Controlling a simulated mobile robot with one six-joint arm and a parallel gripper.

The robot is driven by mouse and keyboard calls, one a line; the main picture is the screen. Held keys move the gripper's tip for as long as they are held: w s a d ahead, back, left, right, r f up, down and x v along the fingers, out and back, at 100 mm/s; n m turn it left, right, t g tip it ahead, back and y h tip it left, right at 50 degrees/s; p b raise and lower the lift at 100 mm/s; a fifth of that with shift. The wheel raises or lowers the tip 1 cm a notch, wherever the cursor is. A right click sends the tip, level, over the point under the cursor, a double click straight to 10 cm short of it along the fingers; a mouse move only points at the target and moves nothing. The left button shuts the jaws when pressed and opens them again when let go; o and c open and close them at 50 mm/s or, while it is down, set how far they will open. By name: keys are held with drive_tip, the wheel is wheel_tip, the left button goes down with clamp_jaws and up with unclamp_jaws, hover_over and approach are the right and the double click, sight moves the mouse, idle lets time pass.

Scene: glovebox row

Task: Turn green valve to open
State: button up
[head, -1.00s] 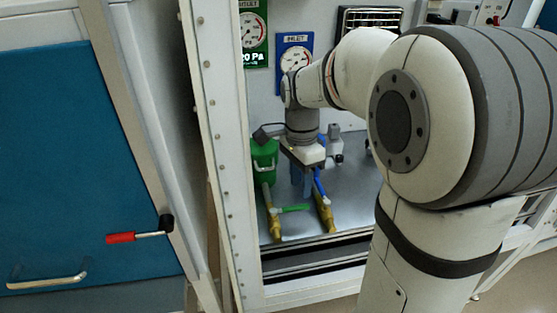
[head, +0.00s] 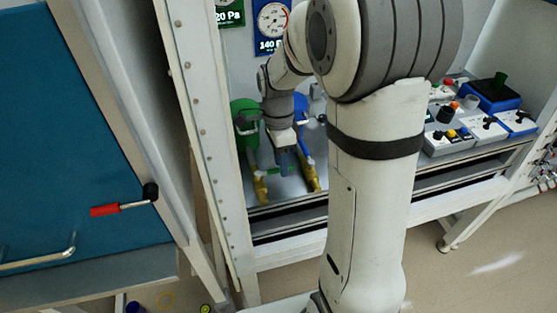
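The green valve's handle (head: 277,171) points right, across its brass pipe (head: 260,188) below the green vessel (head: 244,112). A blue valve handle (head: 307,154) stands to its right, above a second brass pipe (head: 311,180). My gripper (head: 284,166) points down between the two pipes, with its fingers at or just above the green handle. I cannot tell whether they touch it. The fingers are small and partly merge with the blue parts behind, so their opening is unclear. The blue vessel (head: 300,104) is partly hidden by my arm.
The cabinet's white front post (head: 203,140) stands close on the left. A green gauge panel (head: 230,12) and a blue one (head: 272,25) hang behind. Control boxes (head: 482,128) sit on the bench at right. A blue door with a red-gripped handle (head: 120,208) is far left.

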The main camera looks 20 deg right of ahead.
drive_tip(key=shift+c, duration=0.2)
clamp_jaws()
idle(0.5)
